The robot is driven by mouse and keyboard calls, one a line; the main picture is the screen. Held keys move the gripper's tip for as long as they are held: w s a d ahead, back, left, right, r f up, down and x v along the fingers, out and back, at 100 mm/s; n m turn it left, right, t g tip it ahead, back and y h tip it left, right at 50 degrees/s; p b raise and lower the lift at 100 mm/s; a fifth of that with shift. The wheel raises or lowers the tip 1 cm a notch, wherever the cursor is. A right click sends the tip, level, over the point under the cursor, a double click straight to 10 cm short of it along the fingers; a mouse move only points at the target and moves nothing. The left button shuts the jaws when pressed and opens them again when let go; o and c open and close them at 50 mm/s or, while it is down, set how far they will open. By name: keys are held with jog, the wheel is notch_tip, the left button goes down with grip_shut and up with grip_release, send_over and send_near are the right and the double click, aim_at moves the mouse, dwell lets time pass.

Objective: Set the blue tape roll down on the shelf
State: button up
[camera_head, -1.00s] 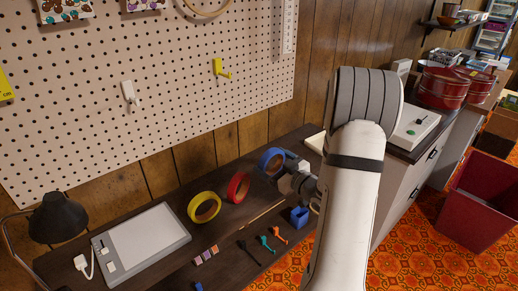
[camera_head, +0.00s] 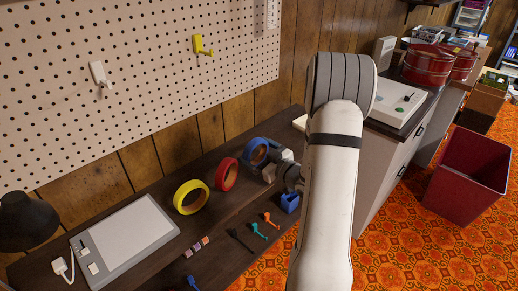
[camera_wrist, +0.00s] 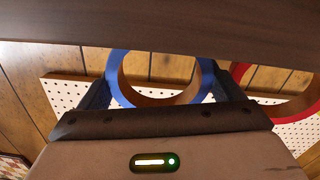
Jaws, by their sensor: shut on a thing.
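The blue tape roll (camera_head: 255,151) stands on edge at the far end of the row of rolls on the dark wooden shelf (camera_head: 150,205). My gripper (camera_head: 271,160) is shut on it from the right, partly hidden by my white arm. In the wrist view the blue roll (camera_wrist: 117,75) sits between the two dark fingers, with the shelf board (camera_wrist: 160,22) across the top of the picture covering part of the ring. I cannot tell whether the roll touches the shelf.
The red roll (camera_head: 227,174) stands close beside the blue one, and the yellow roll (camera_head: 179,198) beyond it. A blue holder (camera_head: 289,203) and small coloured tools lie near the front edge. The pegboard (camera_head: 140,80) rises behind.

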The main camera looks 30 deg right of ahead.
jog(key=shift+f+b, duration=0.4)
jog(key=shift+b, duration=0.05)
dwell(0.4)
jog(key=o, duration=0.8)
jog(key=v, duration=0.7)
jog(key=shift+s+d, duration=0.1)
jog(key=shift+s, duration=0.3)
jog(key=shift+s, duration=0.1)
